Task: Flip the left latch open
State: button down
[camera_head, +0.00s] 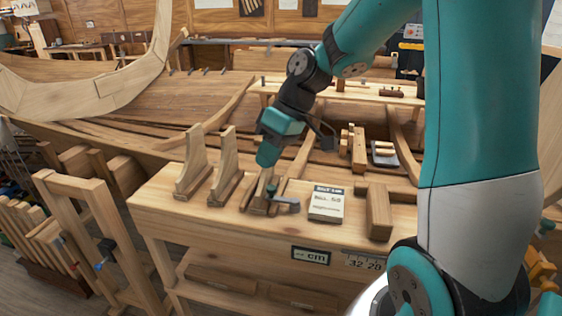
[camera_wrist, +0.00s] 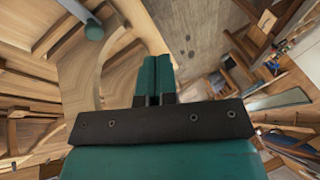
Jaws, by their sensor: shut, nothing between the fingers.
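My gripper (camera_head: 267,158) points down over the workbench, above a wooden block with a small dark teal fitting (camera_head: 284,203) beside it. In the wrist view the two teal fingers (camera_wrist: 158,72) lie together, with nothing held between them. A round teal knob (camera_wrist: 94,31) shows at the upper left of the wrist view, apart from the fingers. I cannot clearly make out a latch or which one is the left; the fitting is small and partly hidden close to my gripper.
The wooden workbench (camera_head: 165,212) carries two upright wooden brackets (camera_head: 193,165) (camera_head: 226,168) to the left of my gripper. A labelled box (camera_head: 327,204) and a wooden block (camera_head: 379,213) stand to the right. The planked hull (camera_head: 215,105) lies behind.

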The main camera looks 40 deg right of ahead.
jog(key=w+d+f+m+t+p, duration=0.1)
jog(key=w+d+p, duration=0.1)
jog(key=d, duration=1.4)
jog(key=shift+w+t+y, duration=0.15)
jog(key=shift+t+y, duration=0.15)
jog(key=shift+t, duration=0.1)
jog(key=shift+a+f, duration=0.15)
jog(key=p+x, duration=0.3)
jog(key=x, duration=0.7)
jog(key=shift+a, duration=0.15)
jog(key=shift+s+a+p, duration=0.2)
jog(key=shift+a+p, duration=0.25)
jog(key=shift+a, duration=0.15)
jog(key=shift+s+a+p, duration=0.15)
jog(key=shift+a+p, duration=0.25)
jog(key=shift+a, duration=0.25)
jog(key=shift+a+f, duration=0.3)
jog(key=shift+a, duration=0.25)
